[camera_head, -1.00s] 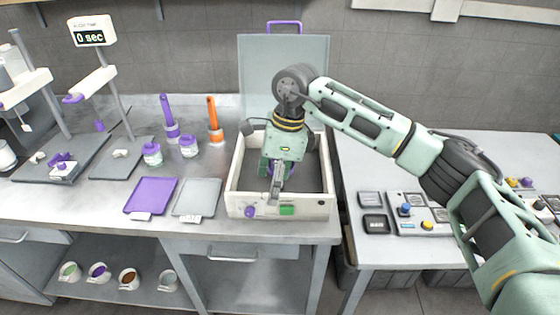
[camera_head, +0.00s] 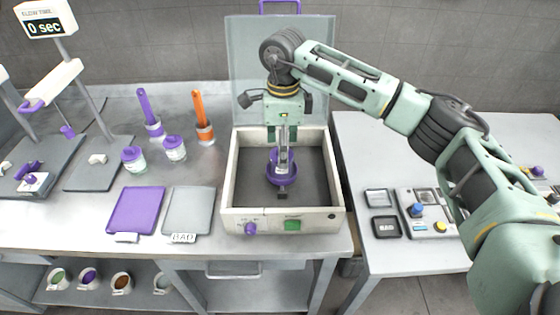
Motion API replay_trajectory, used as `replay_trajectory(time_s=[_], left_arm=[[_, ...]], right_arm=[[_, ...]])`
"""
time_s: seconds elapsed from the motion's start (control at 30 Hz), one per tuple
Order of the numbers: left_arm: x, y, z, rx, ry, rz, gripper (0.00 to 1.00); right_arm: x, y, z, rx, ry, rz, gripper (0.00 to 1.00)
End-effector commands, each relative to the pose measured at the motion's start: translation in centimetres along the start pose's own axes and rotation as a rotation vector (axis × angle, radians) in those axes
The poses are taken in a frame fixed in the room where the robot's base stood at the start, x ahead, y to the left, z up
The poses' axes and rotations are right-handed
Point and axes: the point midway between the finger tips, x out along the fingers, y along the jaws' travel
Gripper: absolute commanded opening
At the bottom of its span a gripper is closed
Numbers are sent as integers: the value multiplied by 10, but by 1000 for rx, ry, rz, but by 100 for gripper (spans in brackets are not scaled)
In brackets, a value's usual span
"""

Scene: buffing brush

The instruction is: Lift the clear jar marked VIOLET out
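My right gripper (camera_head: 284,150) reaches down into the open pale box with its narrow fingers pointing at the floor of the box. A purple item, with a ring-shaped purple holder (camera_head: 281,180) around its foot, is at the fingertips. The fingers cover part of it, and I cannot tell whether they grip it or whether it is the jar. Two clear jars with purple lids stand on the bench to the left, a nearer jar (camera_head: 133,160) and a farther jar (camera_head: 175,149). Their labels are too small to read. My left gripper is out of view.
The box (camera_head: 234,190) has its lid (camera_head: 280,70) raised behind it and a purple knob (camera_head: 250,229) and green button (camera_head: 292,225) in front. A purple mat (camera_head: 136,209) and grey mat (camera_head: 187,209) lie left. Purple and orange-handled brushes (camera_head: 202,118) stand behind.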

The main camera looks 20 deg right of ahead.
Motion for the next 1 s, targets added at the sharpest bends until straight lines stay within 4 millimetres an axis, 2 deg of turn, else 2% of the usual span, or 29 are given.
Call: replay_trajectory(time_s=[0.1, 0.27, 0.4, 0.67, 1.0], left_arm=[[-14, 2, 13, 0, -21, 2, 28], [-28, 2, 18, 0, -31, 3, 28], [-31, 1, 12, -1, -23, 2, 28], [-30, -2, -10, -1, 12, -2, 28], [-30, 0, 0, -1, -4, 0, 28]], right_arm=[[10, -1, 1, -1, 1, 4, 63], [35, -5, 2, 1, 2, 5, 63], [50, -5, 2, -1, 1, 2, 63], [53, -5, 3, -1, 0, 0, 63], [52, -5, 3, -1, 0, 0, 33]])
